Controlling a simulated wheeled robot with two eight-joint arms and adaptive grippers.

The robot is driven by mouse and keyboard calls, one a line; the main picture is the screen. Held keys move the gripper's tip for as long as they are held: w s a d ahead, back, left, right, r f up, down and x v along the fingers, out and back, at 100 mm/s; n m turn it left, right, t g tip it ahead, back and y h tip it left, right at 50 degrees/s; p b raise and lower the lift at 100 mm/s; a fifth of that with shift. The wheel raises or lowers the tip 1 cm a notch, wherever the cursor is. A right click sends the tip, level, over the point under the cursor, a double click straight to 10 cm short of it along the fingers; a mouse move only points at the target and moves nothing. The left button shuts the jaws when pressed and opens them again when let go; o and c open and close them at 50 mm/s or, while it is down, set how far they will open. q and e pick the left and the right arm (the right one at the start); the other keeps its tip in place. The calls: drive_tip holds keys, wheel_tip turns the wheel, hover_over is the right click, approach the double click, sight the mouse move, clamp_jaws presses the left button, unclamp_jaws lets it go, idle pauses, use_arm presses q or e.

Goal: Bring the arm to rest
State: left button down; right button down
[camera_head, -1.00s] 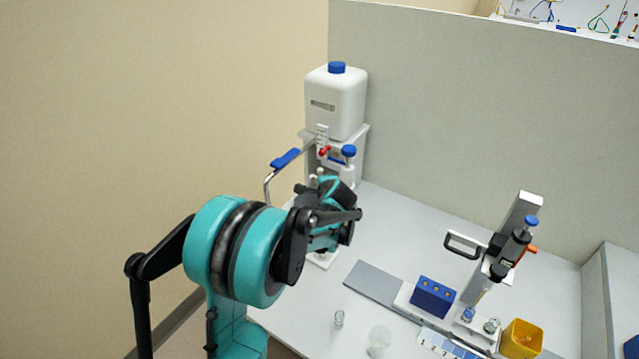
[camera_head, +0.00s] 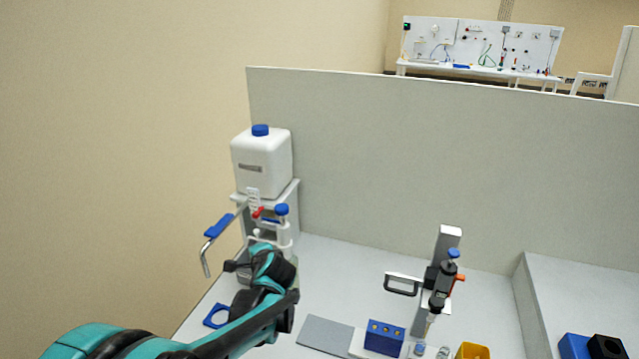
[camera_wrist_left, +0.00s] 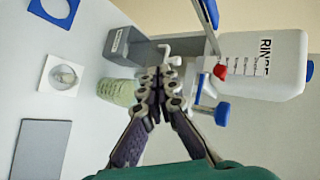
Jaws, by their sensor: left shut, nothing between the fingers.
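My left arm comes in from the lower left of the head view, teal and black, with its left gripper (camera_head: 240,266) in front of the rinse stand. In the wrist view the two fingers of the left gripper (camera_wrist_left: 160,85) meet at their tips, shut with nothing between them. Beyond the fingertips in that view are a pale green ribbed cup (camera_wrist_left: 119,92) and the stand's fittings. Whether the fingers touch any of them I cannot tell. My right arm is not in view.
A white jug (camera_head: 262,160) labelled RINSE stands on the stand, with a blue-handled lever (camera_head: 218,226) reaching left. A grey mat (camera_head: 325,334), a blue block (camera_head: 384,337), a pipette on its stand (camera_head: 441,285) and a yellow container (camera_head: 473,351) are to the right. A grey partition (camera_head: 430,170) rises behind.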

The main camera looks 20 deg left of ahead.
use_arm(q)
drive_tip(key=s+d+n+h, duration=0.3)
drive_tip(key=s+d+n, duration=0.2)
drive_tip(key=s+d, duration=0.3)
drive_tip(key=s+d+f+n+g+h, duration=0.1)
drive_tip(key=s+d+n+h, duration=0.3)
drive_tip(key=s+d, duration=0.4)
drive_tip(key=s, duration=0.7)
drive_tip(key=shift+s+d+n+g, duration=0.3)
drive_tip(key=shift+s+d+n, duration=0.05)
drive_tip(key=shift+s+n, duration=0.05)
idle(0.4)
